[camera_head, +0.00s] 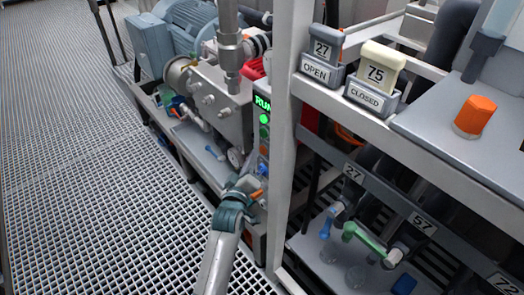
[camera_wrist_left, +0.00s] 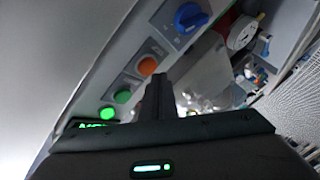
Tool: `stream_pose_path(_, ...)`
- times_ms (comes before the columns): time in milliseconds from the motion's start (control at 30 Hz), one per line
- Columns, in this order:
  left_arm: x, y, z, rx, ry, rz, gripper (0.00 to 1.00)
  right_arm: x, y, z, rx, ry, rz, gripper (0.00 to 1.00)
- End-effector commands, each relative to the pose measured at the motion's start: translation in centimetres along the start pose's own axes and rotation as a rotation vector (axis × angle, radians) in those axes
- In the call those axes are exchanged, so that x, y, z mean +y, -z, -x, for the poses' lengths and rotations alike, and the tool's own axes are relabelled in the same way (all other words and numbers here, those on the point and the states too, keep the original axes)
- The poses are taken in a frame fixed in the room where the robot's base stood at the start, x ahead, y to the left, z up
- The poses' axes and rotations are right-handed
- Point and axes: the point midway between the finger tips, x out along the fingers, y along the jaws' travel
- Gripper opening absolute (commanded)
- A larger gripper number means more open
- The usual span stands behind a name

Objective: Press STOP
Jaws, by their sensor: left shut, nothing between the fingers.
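The control panel shows a lit green RUN display (camera_head: 263,103) at its top in the head view. In the left wrist view the panel has two green round parts, the lower one lit (camera_wrist_left: 106,113) and the other (camera_wrist_left: 122,96) beside it. An orange round button (camera_wrist_left: 147,66) follows, then a blue knob (camera_wrist_left: 190,18). No STOP lettering is readable. My left gripper (camera_head: 254,189) is at the lower part of the panel in the head view. Its dark fingers (camera_wrist_left: 156,88) are shut and empty, close to the orange button in the wrist picture; contact cannot be told. My right gripper is out of view.
A white frame post (camera_head: 287,130) stands just right of the panel. A blue motor (camera_head: 185,25) and pump are behind it. Tags 27 OPEN (camera_head: 321,60) and 75 CLOSED (camera_head: 374,76) hang on the rail. The grating floor (camera_head: 90,190) at left is clear.

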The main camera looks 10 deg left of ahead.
Motion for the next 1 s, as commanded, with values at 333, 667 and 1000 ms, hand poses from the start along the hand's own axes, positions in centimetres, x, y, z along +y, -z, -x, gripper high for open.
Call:
stream_pose_path(333, 0.00, 0.00, 0.00, 0.000, 0.000, 0.000, 0.00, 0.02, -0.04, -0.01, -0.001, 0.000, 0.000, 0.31)
stream_pose_path(667, 0.01, 0.00, -0.01, 0.000, 0.000, 0.000, 0.00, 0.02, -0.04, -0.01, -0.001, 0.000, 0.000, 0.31)
stream_pose_path(1000, 0.38, -0.25, -0.58, 0.001, 0.000, 0.001, 0.00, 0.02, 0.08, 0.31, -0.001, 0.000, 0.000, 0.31)
